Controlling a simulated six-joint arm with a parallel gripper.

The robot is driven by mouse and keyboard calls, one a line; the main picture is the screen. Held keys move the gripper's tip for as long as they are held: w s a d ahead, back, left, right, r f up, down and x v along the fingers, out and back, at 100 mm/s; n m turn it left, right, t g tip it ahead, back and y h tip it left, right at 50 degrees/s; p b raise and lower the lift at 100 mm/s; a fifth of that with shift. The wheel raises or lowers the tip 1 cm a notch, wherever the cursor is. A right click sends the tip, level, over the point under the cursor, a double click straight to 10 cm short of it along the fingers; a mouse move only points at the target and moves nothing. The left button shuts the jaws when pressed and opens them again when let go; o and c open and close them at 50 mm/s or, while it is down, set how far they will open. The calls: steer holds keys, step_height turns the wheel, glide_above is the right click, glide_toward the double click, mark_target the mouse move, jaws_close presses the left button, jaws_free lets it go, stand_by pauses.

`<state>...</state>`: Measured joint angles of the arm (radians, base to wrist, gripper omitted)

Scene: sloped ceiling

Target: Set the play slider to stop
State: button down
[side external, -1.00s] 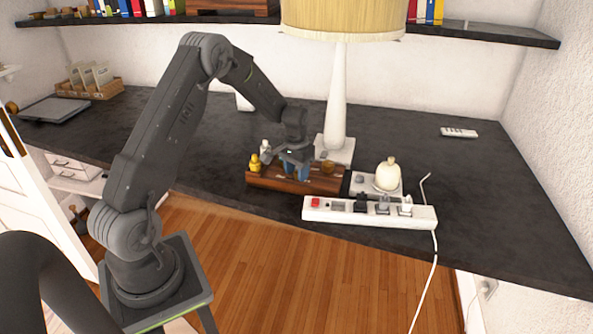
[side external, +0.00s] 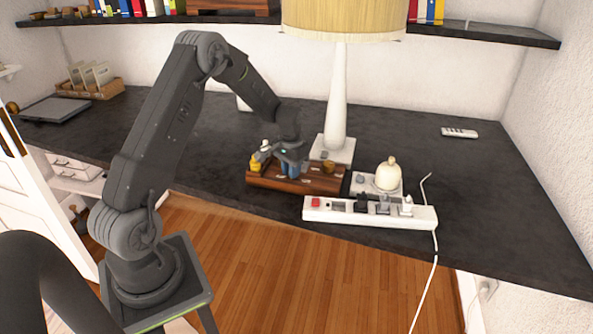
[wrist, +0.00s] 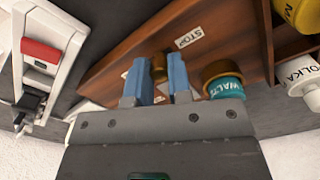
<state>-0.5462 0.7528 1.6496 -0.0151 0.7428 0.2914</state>
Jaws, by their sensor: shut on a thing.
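The wooden box (side external: 262,181) sits at the front of the dark desk; the wrist view shows its brown top (wrist: 130,55). A small brass slider knob (wrist: 159,67) stands between my blue fingertips. A white STOP label (wrist: 189,38) lies on the top, just beyond the fingers. My gripper (side external: 290,169) is low over the box, shut on the knob; it also shows in the wrist view (wrist: 163,80). The fingers hide part of the knob and of another label.
A teal WALTZ peg (wrist: 224,87) is close beside the right finger. A yellow peg (wrist: 297,12) and a white POLKA peg (wrist: 301,75) stand farther right. A power strip (side external: 335,214) lies in front, right of the box. A lamp (side external: 335,105) stands behind.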

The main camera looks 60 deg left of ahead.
mark_target(287, 177)
steer(key=shift+s+a, duration=0.4)
steer(key=shift+a, duration=0.05)
steer(key=c, duration=1)
jaws_free()
steer(key=shift+c, duration=0.2)
step_height(287, 177, up, 14)
